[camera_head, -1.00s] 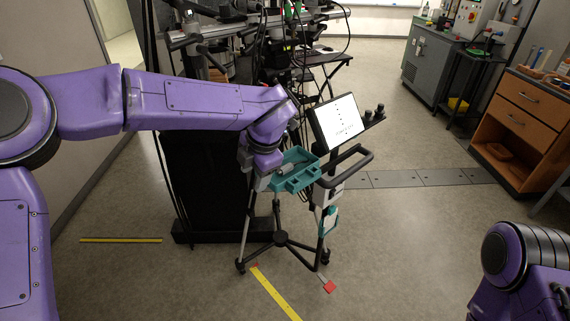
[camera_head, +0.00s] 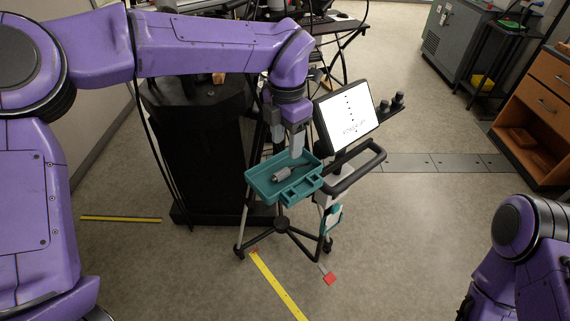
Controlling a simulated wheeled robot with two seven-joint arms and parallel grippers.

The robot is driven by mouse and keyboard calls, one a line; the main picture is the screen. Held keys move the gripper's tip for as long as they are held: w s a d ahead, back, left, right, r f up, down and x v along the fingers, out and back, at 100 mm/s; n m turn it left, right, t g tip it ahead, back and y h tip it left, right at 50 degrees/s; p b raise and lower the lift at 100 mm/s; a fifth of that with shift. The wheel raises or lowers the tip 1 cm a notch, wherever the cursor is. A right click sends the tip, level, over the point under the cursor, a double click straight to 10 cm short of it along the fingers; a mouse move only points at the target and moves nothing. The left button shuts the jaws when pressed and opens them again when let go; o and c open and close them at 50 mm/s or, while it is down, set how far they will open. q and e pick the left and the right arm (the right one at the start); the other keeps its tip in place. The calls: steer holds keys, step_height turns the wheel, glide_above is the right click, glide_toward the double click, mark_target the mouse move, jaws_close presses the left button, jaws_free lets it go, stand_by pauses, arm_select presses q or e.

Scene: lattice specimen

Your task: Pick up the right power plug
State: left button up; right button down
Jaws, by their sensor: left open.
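A small grey cylindrical piece (camera_head: 283,174), which may be a power plug, lies in a teal tray (camera_head: 262,193) on a wheeled stand. It is too small to identify for certain. No second plug can be made out. My left gripper (camera_head: 287,148) hangs over the back of the tray, pointing down. It is open, with its grey fingers behind and above the grey piece and nothing visible between them. My right arm shows at the lower right; its gripper is out of view.
A screen (camera_head: 347,115) and a black handle (camera_head: 356,172) stand just right of the tray. A black column (camera_head: 207,160) is behind on the left. The stand's legs spread over the floor, near a yellow strip (camera_head: 277,286) and a red marker (camera_head: 329,278). Floor to the right is clear.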

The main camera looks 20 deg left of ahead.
mark_target(281, 171)
arm_select(q)
steer(key=shift+s+a+f, duration=0.1)
steer(key=shift+s+f, duration=0.2)
steer(key=shift+f, duration=0.35)
steer(key=shift+s+a+f, duration=0.1)
steer(key=shift+s+f, duration=0.15)
steer(key=shift+f, duration=0.35)
steer(key=f, duration=0.1)
steer(key=f+p, duration=0.1)
steer(key=f, duration=0.1)
steer(key=f+p, duration=0.1)
steer(key=f, duration=0.1)
steer(key=shift+a+f, duration=0.2)
steer(key=shift+a, duration=0.15)
steer(key=shift+d+f, duration=0.1)
steer(key=shift+f, duration=0.2)
jaws_close()
arm_select(e)
steer(key=shift+s+r, duration=0.2)
steer(key=shift+r, duration=1)
